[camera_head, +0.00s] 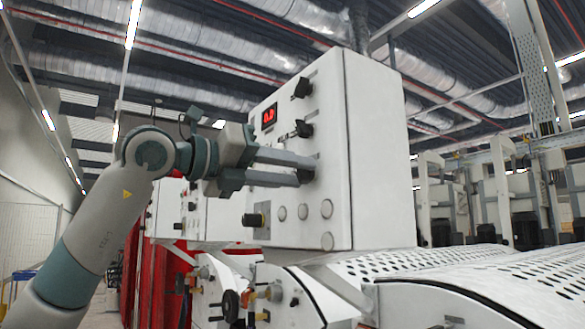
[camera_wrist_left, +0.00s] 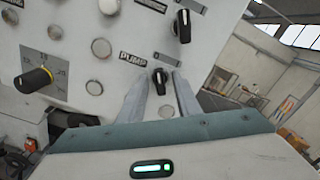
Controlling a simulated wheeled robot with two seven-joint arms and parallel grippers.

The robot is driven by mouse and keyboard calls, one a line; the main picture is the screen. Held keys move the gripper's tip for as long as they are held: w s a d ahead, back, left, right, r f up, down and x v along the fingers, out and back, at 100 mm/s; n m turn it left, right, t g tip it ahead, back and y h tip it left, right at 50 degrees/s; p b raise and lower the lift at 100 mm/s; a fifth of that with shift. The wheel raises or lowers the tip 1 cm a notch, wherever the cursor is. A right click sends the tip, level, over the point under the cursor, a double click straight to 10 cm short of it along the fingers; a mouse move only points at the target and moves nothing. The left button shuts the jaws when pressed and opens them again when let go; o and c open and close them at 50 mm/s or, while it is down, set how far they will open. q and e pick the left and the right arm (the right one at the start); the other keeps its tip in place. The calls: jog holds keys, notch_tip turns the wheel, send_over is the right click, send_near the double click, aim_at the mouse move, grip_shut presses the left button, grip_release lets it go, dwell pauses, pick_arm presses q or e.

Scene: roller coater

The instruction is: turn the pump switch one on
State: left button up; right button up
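The pump switch (camera_wrist_left: 160,78) is a small black rotary knob next to the "PUMP" label on the white control panel, seen in the wrist view. My left gripper (camera_wrist_left: 161,85) points at the panel with its two fingers apart, one on each side of this knob. A small gap shows between the fingers and the knob; contact cannot be made out. In the head view the left gripper (camera_head: 308,168) reaches the panel front, and the dark knob (camera_head: 304,175) shows at its fingertips. My right gripper is in neither view.
The control box (camera_head: 376,150) carries a red display (camera_head: 269,117), other black knobs (camera_head: 302,88) and several round buttons. White perforated covers (camera_head: 470,265) lie below right.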

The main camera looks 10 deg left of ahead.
pick_arm(q)
grip_shut()
